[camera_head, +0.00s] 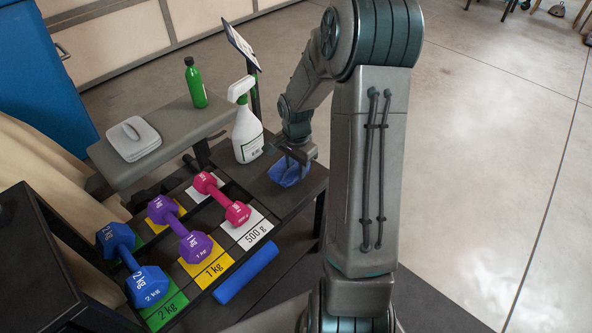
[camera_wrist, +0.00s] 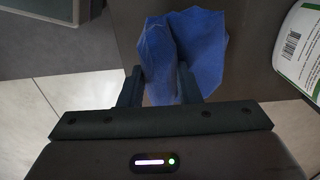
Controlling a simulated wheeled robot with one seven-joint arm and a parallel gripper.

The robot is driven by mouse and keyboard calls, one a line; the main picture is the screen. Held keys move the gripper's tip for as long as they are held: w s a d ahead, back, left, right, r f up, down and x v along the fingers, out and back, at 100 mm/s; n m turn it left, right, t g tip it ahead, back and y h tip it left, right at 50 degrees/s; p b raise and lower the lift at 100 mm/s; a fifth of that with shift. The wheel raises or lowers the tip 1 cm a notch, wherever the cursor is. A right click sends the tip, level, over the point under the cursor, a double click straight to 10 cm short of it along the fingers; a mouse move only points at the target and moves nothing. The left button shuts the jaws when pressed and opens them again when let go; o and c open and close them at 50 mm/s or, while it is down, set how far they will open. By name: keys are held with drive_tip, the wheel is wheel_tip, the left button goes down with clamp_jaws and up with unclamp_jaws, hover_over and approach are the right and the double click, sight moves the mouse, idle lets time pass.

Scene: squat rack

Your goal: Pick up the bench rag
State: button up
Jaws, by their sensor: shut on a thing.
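The bench rag (camera_head: 289,172) is a crumpled blue cloth at the right end of the dark rack shelf, beside the white spray bottle. In the wrist view the rag (camera_wrist: 200,45) bunches up between and beyond the two dark fingers. My gripper (camera_head: 291,158) is over the rag from above, and its fingers (camera_wrist: 160,85) are shut on the cloth. The rag is at or just above the shelf surface; I cannot tell if it touches. Part of the rag is hidden by the fingers.
The spray bottle (camera_head: 247,122) stands close left of the rag. Pink (camera_head: 222,199), purple (camera_head: 180,229) and blue (camera_head: 133,264) dumbbells and a blue roller (camera_head: 246,273) lie nearer. Open floor is to the right.

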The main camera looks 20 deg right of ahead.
drive_tip(key=s+d+r+p, duration=0.3)
drive_tip(key=s+d+r, duration=0.1)
drive_tip(key=d+r, duration=0.4)
drive_tip(key=d, duration=0.2)
drive_tip(key=shift+s+d, duration=0.3)
drive_tip(key=shift+d, duration=0.1)
